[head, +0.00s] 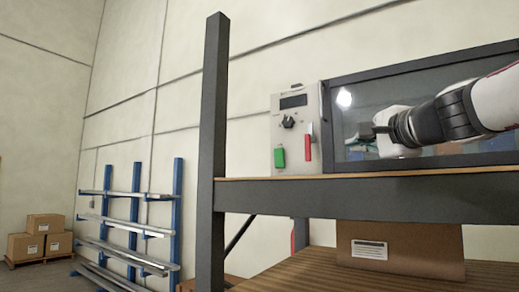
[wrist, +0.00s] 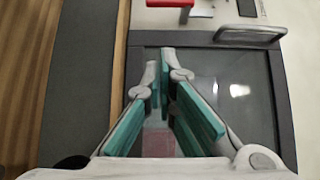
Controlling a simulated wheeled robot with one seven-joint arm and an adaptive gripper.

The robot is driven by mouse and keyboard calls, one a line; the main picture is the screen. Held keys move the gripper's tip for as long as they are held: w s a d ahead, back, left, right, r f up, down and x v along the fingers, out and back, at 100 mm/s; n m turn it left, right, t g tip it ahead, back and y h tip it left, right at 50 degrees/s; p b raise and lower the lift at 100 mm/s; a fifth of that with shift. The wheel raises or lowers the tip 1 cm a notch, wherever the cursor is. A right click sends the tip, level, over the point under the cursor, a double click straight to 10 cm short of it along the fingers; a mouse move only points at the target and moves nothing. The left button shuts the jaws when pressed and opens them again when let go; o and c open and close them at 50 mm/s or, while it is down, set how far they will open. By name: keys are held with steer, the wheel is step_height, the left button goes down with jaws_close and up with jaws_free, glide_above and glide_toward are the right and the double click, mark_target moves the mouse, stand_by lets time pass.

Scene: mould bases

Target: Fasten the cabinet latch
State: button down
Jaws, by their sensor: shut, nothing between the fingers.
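The cabinet has a glass door (head: 353,119) in a dark frame, beside a pale control panel (head: 273,125). A red lever-like piece (head: 308,143) is on the panel's right side; its red end also shows at the top of the wrist view (wrist: 170,3). A silver bar handle (wrist: 250,33) is at the door's edge near the panel. I cannot tell which of these is the latch. My gripper (head: 374,130) is in front of the glass, right of the red piece and apart from it. In the wrist view its teal-padded fingers (wrist: 163,62) are shut and empty.
The panel also bears a green piece (head: 279,158), a black knob (head: 288,122) and a dark display (head: 293,101). The shelf edge (head: 270,194) runs below the cabinet and a dark post (head: 214,150) stands left. A cardboard box (head: 400,252) sits on the lower shelf.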

steer(key=p, duration=0.2)
glide_toward(322, 153)
steer(key=shift+w+d+f, duration=0.1)
steer(key=shift+w+d, duration=0.1)
steer(key=shift+w, duration=0.4)
steer(key=shift+w+d, duration=0.2)
steer(key=shift+w, duration=0.45)
steer(key=shift+w+a+p, duration=0.35)
steer(key=shift+w+a, duration=0.75)
steer(key=shift+a, duration=0.1)
steer(key=shift+w+a, duration=0.45)
steer(key=shift+a, duration=0.05)
steer(key=shift+w+f, duration=0.1)
steer(key=shift+w+f+b, duration=0.1)
steer(key=shift+w+b, duration=0.15)
steer(key=shift+b, duration=0.75)
